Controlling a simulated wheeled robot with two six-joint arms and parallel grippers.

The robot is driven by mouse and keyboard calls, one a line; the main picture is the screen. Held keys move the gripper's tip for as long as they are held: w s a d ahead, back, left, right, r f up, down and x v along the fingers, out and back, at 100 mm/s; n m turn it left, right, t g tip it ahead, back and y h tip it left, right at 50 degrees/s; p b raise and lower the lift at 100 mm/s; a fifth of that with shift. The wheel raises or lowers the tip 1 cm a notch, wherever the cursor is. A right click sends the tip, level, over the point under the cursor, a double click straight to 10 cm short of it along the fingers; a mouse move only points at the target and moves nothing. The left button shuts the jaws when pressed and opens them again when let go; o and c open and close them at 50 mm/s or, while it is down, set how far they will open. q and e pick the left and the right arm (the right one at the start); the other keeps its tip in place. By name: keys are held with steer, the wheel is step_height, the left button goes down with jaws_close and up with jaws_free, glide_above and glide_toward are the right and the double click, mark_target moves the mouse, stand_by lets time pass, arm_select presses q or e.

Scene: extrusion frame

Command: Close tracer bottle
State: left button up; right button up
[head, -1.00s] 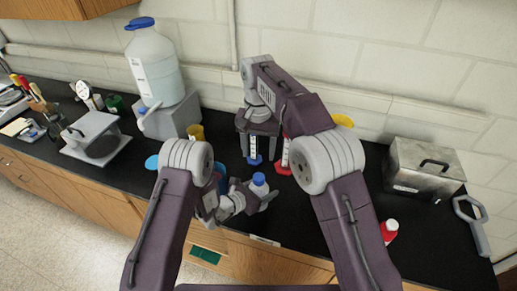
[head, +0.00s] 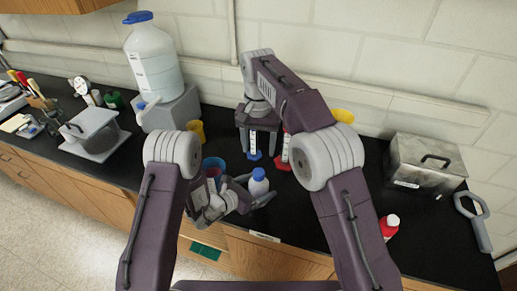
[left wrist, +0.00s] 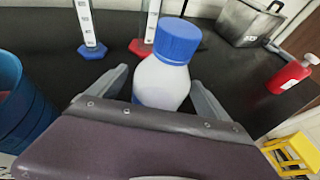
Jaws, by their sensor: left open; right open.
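A white bottle with a blue cap (head: 258,185) stands on the black bench; it also shows in the left wrist view (left wrist: 162,82), upright with the cap on its top. I cannot tell how tight the cap is. My left gripper (left wrist: 159,82) is open, with one finger on each side of the bottle's body, below the cap. The palm hides the bottle's lower part. In the head view my left gripper (head: 256,190) is low, near the bench front. My right gripper (head: 257,122) is open, farther back, near the graduated cylinders; its fingertips are hard to see.
Blue-based (head: 253,145) and red-based cylinders (head: 284,160) stand behind the bottle. Blue cups (left wrist: 18,100) are close to its left. The bench between is fairly clear.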

mark_target(251, 190)
arm_select(q)
steer(key=b+v, duration=0.1)
steer(key=v, duration=0.4)
steer(key=shift+a+f, duration=0.1)
steer(key=shift+f, duration=0.05)
steer(key=shift+s+a+r, duration=0.25)
steer(key=shift+s, duration=0.1)
